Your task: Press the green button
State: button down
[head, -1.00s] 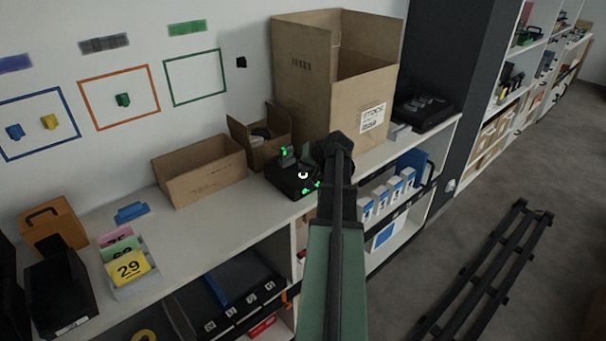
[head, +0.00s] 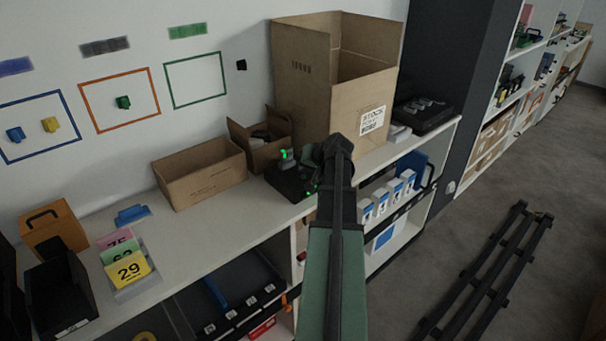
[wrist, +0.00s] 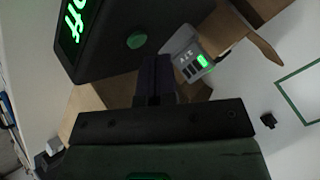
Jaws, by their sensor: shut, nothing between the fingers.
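The green button (wrist: 137,41) is a small round dull-green disc on a black box (wrist: 105,35) in the wrist view. Lit green characters show on the same box at the upper left. My gripper (wrist: 155,66) is shut and empty. Its tips appear just below and right of the button in the picture; I cannot tell whether they touch the box. In the head view the black box (head: 288,182) sits on the shelf top, partly hidden by my arm, and my fingertips are hidden. I cannot make out the button there.
A small open carton (head: 262,153) and a tall carton (head: 330,90) stand behind. A low carton (head: 200,172) is to the left.

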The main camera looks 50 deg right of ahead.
aim_at(305, 176)
notch_tip(305, 176, up, 6)
jog(key=p, duration=0.6)
jog(key=w+a+f+n+g+y, duration=0.2)
jog(key=w+a, duration=0.1)
jog(key=a, duration=1)
jog(key=w+a+f+n+g+y, duration=0.1)
jog(key=w+a+n+g, duration=0.2)
jog(key=a, duration=0.9)
jog(key=s+a+f+n+g+h, duration=0.1)
jog(key=s+a, duration=0.3)
jog(key=a, duration=0.9)
jog(key=s+a+f+n+g+h, duration=0.1)
jog(key=s+a+n+g, duration=0.2)
jog(key=a, duration=0.9)
jog(key=shift+s+a+f+n, duration=0.15)
jog(key=shift+s+a+n, duration=0.2)
jog(key=shift+n, duration=0.25)
